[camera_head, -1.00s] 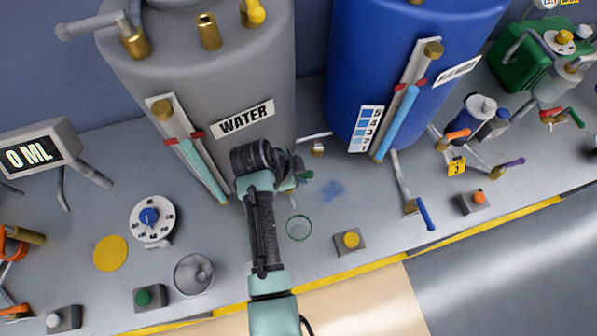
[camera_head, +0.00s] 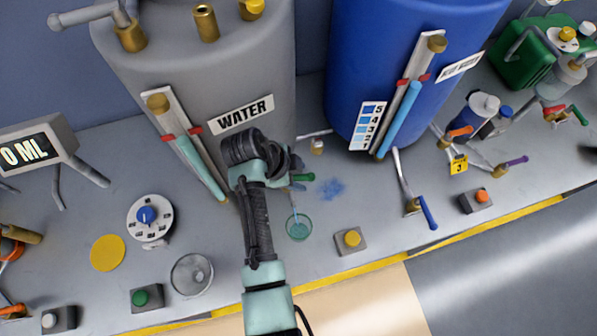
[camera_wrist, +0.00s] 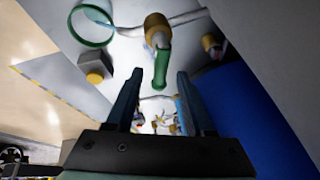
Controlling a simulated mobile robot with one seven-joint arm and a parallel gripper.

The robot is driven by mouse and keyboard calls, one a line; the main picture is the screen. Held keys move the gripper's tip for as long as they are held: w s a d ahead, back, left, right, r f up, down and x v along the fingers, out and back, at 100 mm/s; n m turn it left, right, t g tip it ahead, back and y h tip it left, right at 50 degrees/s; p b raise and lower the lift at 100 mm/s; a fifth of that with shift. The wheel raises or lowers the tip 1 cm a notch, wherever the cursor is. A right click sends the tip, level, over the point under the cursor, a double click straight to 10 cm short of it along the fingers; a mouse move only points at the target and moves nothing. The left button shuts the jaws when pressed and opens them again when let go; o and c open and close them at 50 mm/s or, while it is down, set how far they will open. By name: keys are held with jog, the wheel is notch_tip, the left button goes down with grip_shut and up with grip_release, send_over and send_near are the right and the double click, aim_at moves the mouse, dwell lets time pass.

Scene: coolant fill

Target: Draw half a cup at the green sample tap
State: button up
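The green sample tap (camera_head: 303,178) is at the foot of the grey water tank, partly hidden by my arm. In the wrist view its green handle (camera_wrist: 163,66) lies ahead, between the fingertips, with a gap on each side. My gripper (camera_wrist: 160,78) is open and empty. In the head view my wrist hides its fingers. A clear cup with a green rim (camera_head: 299,228) stands upright on the bench below the tap. A thin teal stream (camera_head: 294,202) runs into it, and teal liquid shows inside; the exact level is hard to tell. The cup also shows in the wrist view (camera_wrist: 91,43).
The grey WATER tank (camera_head: 220,80) and the blue tank (camera_head: 410,60) stand behind. A yellow button box (camera_head: 350,240) sits right of the cup. A clear bowl-like vessel (camera_head: 192,274), a green button box (camera_head: 146,298) and a dial (camera_head: 150,218) are at left. The display (camera_head: 38,149) reads 0 ML.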

jog(key=shift+r, duration=0.15)
jog(key=b+v, duration=0.2)
jog(key=v, duration=1)
jog(key=shift+a+r, duration=0.25)
jog(key=shift+r, duration=0.05)
jog(key=shift+s, duration=0.15)
